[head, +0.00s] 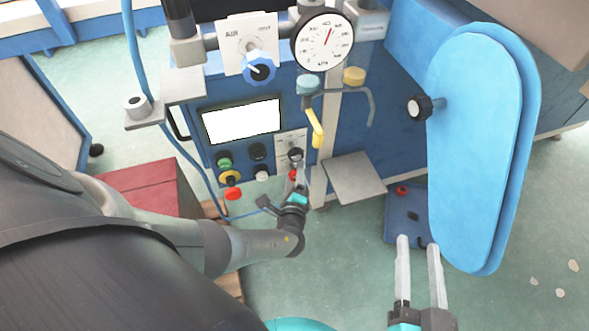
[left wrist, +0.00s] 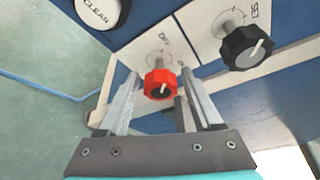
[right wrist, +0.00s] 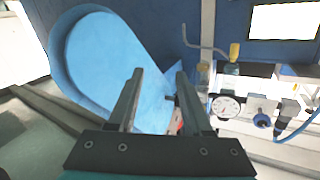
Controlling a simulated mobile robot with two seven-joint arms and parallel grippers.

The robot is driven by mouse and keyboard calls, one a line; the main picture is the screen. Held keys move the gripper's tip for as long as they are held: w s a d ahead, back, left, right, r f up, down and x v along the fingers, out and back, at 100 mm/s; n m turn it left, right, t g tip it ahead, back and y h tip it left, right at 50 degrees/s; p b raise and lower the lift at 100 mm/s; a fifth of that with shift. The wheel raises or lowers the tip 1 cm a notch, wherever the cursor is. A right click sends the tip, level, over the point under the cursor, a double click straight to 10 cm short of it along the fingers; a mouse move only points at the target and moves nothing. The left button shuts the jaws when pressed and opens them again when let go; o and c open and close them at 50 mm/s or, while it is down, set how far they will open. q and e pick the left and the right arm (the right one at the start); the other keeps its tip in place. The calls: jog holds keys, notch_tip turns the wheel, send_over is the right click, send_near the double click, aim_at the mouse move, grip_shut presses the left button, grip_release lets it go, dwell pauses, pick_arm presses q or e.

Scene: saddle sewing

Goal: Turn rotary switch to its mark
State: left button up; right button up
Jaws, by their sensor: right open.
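The red rotary switch (left wrist: 160,84) shows in the left wrist view with a pale pointer line on its face. It stands off a white plate with a faint dial and lettering too small to read surely. My left gripper (left wrist: 159,74) is open, one finger on each side of the red switch, with gaps visible. In the head view the left gripper (head: 297,176) is at the small switch panel (head: 284,139) and partly hides the red switch (head: 292,174). A black rotary switch (left wrist: 248,46) sits beside it. My right gripper (head: 417,240) is open and empty, low and right.
A white screen (head: 242,122) and several push buttons (head: 232,178) lie left of the switches. A yellow-handled lever (head: 316,128) hangs close on the right. A grey shelf (head: 354,178) juts out nearby. A large blue saddle-shaped panel (head: 475,150) stands by my right gripper.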

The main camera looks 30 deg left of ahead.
pick_arm(q)
jog(key=shift+o, duration=0.7)
jog(key=p+v, duration=0.5)
jog(key=v, duration=1)
jog(key=shift+p, duration=0.3)
pick_arm(e)
jog(key=s+d+f+g+h, duration=0.2)
jog(key=d+f+g+h, duration=0.1)
jog(key=d+g, duration=0.6)
jog(key=shift+s+n+g+h, duration=0.3)
jog(key=shift+s+g+h, duration=0.1)
jog(key=shift+h, duration=0.5)
pick_arm(q)
jog(key=shift+s+f, duration=0.1)
jog(key=shift+s, duration=0.1)
pick_arm(e)
jog(key=shift+f, duration=0.1)
